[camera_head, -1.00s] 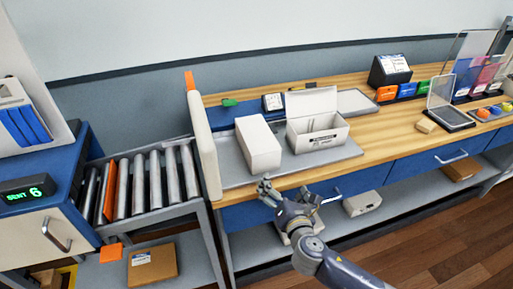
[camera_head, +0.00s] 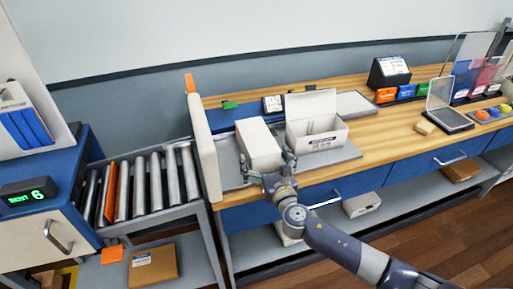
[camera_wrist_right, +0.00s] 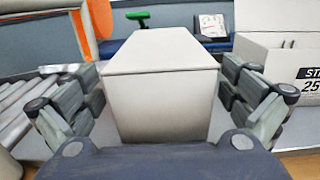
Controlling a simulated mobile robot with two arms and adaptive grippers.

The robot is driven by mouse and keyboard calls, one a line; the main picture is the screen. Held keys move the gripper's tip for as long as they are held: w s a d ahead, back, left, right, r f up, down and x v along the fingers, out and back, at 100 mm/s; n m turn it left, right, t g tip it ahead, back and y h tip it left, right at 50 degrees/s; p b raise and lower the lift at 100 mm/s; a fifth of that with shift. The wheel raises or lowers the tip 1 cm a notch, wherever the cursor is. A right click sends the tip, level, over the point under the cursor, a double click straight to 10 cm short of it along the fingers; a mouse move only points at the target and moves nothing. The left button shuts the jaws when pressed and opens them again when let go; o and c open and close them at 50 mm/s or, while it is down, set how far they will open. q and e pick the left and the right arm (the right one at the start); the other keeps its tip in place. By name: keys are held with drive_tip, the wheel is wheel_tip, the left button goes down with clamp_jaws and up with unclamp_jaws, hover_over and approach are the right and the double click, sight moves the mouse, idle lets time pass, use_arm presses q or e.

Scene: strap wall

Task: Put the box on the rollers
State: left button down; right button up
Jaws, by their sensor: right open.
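A closed white box (camera_head: 258,140) stands on a grey mat (camera_head: 345,154) on the wooden bench. My right gripper (camera_head: 267,165) is open at the near end of this box. In the right wrist view the box (camera_wrist_right: 160,90) sits between the two spread fingers, with a gap on each side. The metal rollers (camera_head: 155,180) are on a grey stand at the left, beyond an upright cream panel (camera_head: 203,145). The rollers also show at the left edge of the right wrist view (camera_wrist_right: 25,105). My left gripper is not in view.
An open white box (camera_head: 317,120) stands just right of the closed box. The cream panel with an orange top stands between bench and rollers. An orange bar (camera_head: 110,192) lies across the rollers near their left end. A blue cabinet (camera_head: 45,195) borders the rollers.

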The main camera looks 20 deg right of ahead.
drive_tip(key=w, duration=0.4)
drive_tip(key=shift+f, duration=0.15)
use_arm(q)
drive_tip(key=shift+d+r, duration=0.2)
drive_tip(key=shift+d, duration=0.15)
use_arm(e)
drive_tip(key=c, duration=1.2)
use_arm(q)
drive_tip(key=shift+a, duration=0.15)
use_arm(e)
drive_tip(key=shift+c, duration=0.5)
